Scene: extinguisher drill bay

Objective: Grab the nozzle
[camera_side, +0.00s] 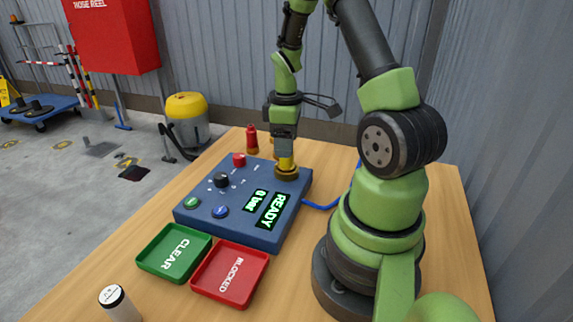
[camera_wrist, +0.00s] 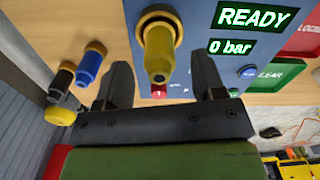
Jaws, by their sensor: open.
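A yellow nozzle (camera_side: 286,163) stands upright in a brass fitting on the right back corner of the blue console (camera_side: 185,213). In the wrist view my gripper (camera_wrist: 163,80) is open, with a gap on each side of the nozzle. I cannot tell how far down the fingers reach along it.
A red nozzle-like piece (camera_side: 252,140) stands behind the console. A blue piece (camera_wrist: 89,65) and a black piece (camera_wrist: 62,80) stand at left in the wrist view. A green tray (camera_side: 150,264) and a red tray (camera_side: 205,287) lie before the console, whose display (camera_side: 267,210) reads READY, 0 bar.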

